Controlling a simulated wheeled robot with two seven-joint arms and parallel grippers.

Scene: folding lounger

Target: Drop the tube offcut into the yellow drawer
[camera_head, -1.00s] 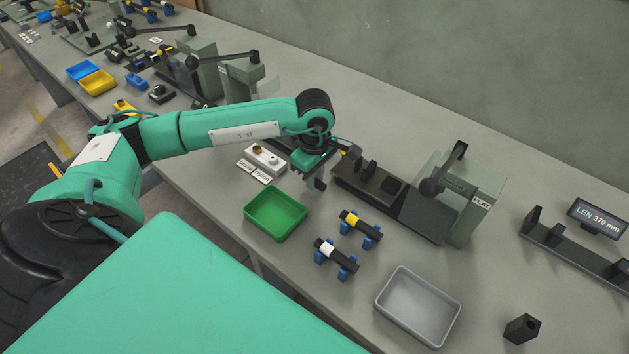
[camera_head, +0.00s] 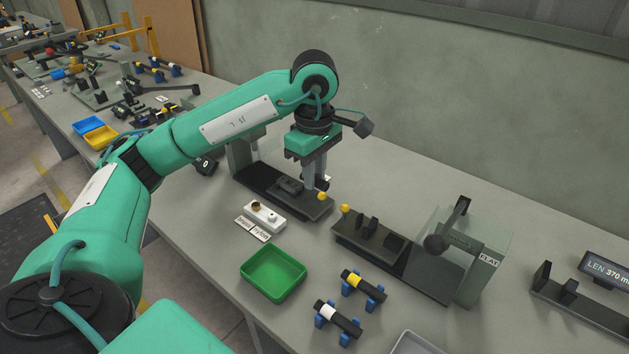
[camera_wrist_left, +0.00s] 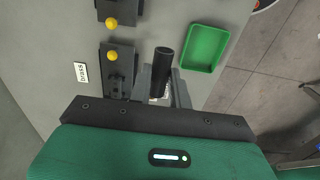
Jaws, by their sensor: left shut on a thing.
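My left gripper (camera_head: 315,178) hangs pointing down above the bench, over the dark fixture left of the flat-labelled one. In the wrist view, the left gripper (camera_wrist_left: 161,88) is shut on the tube offcut (camera_wrist_left: 163,66), a short black tube standing out between its fingers. In the head view I cannot clearly make out the tube. A shallow open yellow container (camera_head: 101,137), which looks like the yellow drawer, sits at the bench's front edge on the far left, well away from the gripper. My arm passes close to it in the picture. My right gripper is not in view.
A blue tray (camera_head: 88,125) adjoins the yellow container. A green tray (camera_head: 273,275) lies nearer, also visible in the wrist view (camera_wrist_left: 204,48). Two black tubes on blue stands (camera_head: 363,285) are to its right. Dark fixtures (camera_head: 405,262) and a white two-hole block (camera_head: 264,215) occupy the bench.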

